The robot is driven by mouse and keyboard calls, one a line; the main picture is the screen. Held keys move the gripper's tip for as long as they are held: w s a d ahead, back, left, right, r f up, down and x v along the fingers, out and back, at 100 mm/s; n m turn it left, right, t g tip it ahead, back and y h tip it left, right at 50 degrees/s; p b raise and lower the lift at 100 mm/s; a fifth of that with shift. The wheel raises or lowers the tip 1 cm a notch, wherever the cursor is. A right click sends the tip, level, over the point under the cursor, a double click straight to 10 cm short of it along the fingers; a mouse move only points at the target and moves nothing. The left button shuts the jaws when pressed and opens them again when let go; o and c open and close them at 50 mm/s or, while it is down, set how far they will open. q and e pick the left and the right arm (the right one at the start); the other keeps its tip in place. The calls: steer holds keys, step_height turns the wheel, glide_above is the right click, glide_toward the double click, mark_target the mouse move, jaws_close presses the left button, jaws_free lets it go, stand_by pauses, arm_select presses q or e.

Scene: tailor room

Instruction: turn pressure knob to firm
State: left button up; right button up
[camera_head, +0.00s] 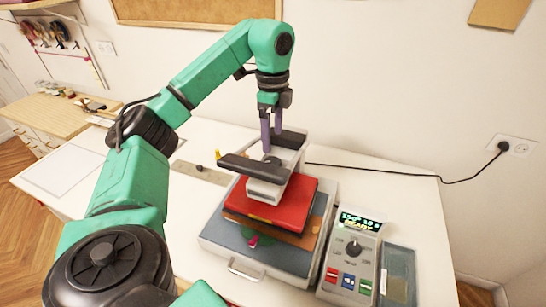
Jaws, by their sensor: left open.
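A heat press stands on the white table, with a red upper plate (300,203) under a grey head and a dark handle bar (252,168). A small dark round knob (271,160) sits on top of the head, partly hidden behind the bar. My left gripper (271,142) points down just above this knob, its two purple fingers apart. Whether they touch the knob cannot be told. A control box (339,263) right of the press has a display, a black dial (353,248) and several coloured switches. The dial's labels are too small to read surely. My right gripper is out of view.
A grey-blue panel (398,262) lies right of the control box. A grey ruler-like strip (199,172) lies left of the press. A black cable (400,179) runs to the wall socket (512,146). The table's left part is mostly clear.

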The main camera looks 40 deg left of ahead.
mark_target(272, 161)
arm_select(q)
steer(key=f, duration=0.2)
steer(key=shift+w+f, duration=0.2)
steer(key=shift+f, duration=0.2)
steer(key=f, duration=0.1)
steer(key=s+f+b, duration=0.1)
steer(key=f, duration=0.1)
steer(key=shift+f+p, duration=0.6)
steer(key=shift+f, duration=0.3)
steer(key=shift+w+f, duration=0.25)
steer(key=shift+f, duration=0.05)
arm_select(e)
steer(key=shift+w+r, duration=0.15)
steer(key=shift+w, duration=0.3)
arm_select(q)
jaws_close()
